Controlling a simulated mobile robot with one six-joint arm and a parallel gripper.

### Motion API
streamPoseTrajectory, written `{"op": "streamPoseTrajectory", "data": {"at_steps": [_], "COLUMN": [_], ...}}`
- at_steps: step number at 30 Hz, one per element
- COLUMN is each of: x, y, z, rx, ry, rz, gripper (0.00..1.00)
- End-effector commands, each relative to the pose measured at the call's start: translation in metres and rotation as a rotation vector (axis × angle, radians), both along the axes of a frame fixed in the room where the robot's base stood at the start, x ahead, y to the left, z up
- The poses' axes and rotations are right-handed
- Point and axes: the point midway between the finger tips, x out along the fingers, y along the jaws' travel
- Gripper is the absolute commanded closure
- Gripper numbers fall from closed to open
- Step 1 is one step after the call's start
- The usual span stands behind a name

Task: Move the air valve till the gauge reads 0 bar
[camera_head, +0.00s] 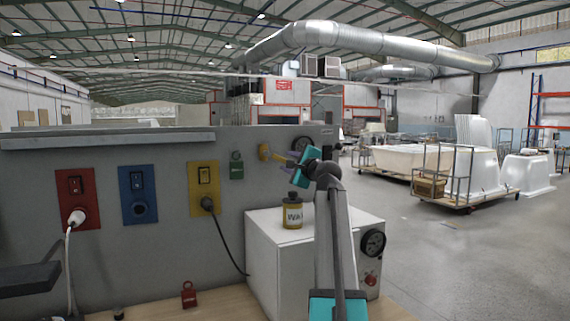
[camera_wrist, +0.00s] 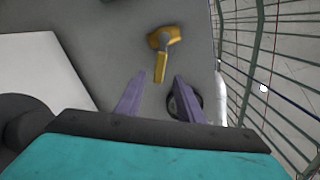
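The yellow air valve (camera_head: 264,152) is on the upper part of the grey panel. In the wrist view the valve (camera_wrist: 163,38) has a yellow lever whose end lies between my fingertips in the picture. My gripper (camera_wrist: 159,80) is open, with one purple finger on each side of the lever; I see no contact. In the head view my gripper (camera_head: 289,160) is just right of the valve. A round gauge (camera_head: 301,143) is on the panel behind my gripper, partly hidden; its reading cannot be made out. In the wrist view one finger covers part of this gauge (camera_wrist: 173,106).
A white box (camera_head: 280,255) stands below my arm, with a second dial (camera_head: 373,243) and a yellow jar (camera_head: 292,212). Red (camera_head: 76,198), blue (camera_head: 138,194) and yellow (camera_head: 203,188) switch plates are at left. A green padlock (camera_head: 237,166) hangs left of the valve.

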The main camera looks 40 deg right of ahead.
Motion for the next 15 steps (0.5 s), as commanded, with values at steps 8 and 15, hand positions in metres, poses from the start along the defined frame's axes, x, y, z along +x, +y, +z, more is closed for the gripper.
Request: {"op": "streamPoseTrajectory", "data": {"at_steps": [8, 15], "x": [-0.037, -0.056], "y": [0.013, 0.019], "z": [-0.002, -0.002], "rx": [0.000, 0.000], "ry": [0.000, 0.000], "rz": [-0.001, -0.001], "gripper": [0.66, 0.66]}}
